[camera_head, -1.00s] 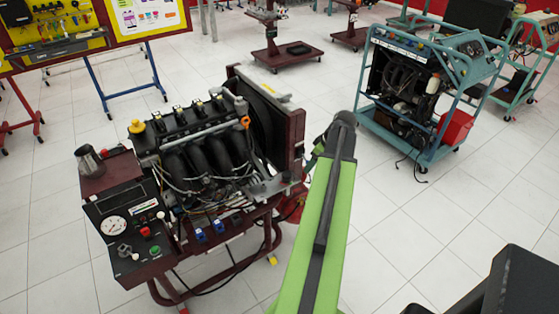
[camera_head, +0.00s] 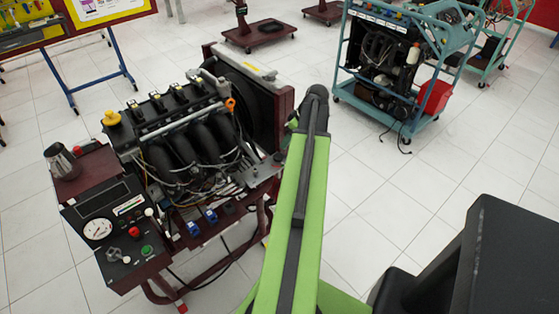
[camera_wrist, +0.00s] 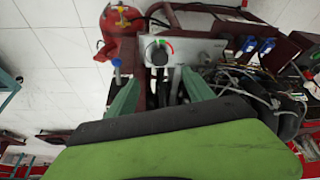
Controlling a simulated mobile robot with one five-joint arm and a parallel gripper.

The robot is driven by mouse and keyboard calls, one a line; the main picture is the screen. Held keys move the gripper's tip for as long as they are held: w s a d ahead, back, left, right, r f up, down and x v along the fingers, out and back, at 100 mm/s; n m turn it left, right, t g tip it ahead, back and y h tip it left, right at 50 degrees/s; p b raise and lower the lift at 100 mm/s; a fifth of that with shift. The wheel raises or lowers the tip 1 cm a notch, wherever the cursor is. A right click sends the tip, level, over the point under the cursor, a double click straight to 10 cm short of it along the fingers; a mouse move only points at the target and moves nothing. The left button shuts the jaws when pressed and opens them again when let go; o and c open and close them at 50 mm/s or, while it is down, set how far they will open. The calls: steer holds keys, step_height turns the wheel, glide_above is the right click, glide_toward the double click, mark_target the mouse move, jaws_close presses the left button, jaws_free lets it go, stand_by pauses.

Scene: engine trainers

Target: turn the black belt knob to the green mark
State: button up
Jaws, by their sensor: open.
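The black belt knob (camera_wrist: 158,55) sits on a light grey plate (camera_wrist: 198,48) in the wrist view, with a white dial behind it. Small red and green marks show along the dial's upper edge; the knob's exact pointing is too small to tell. My gripper (camera_wrist: 160,78) is open, its two green fingers apart below the knob in the picture, one to each side of it. Nothing is seen held. In the head view the grey plate (camera_head: 248,178) lies at the engine's near right side, and my green arm hides the gripper.
The engine trainer (camera_head: 190,150) has a control panel (camera_head: 115,235) with a gauge and buttons. In the wrist view a red rounded part (camera_wrist: 128,18) and a blue-topped fitting (camera_wrist: 116,66) lie left of the knob.

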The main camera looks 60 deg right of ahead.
mark_target(279, 156)
steer(key=b+x, duration=1)
steer(key=x, duration=0.2)
steer(key=shift+f, duration=0.35)
steer(key=shift+r, duration=0.1)
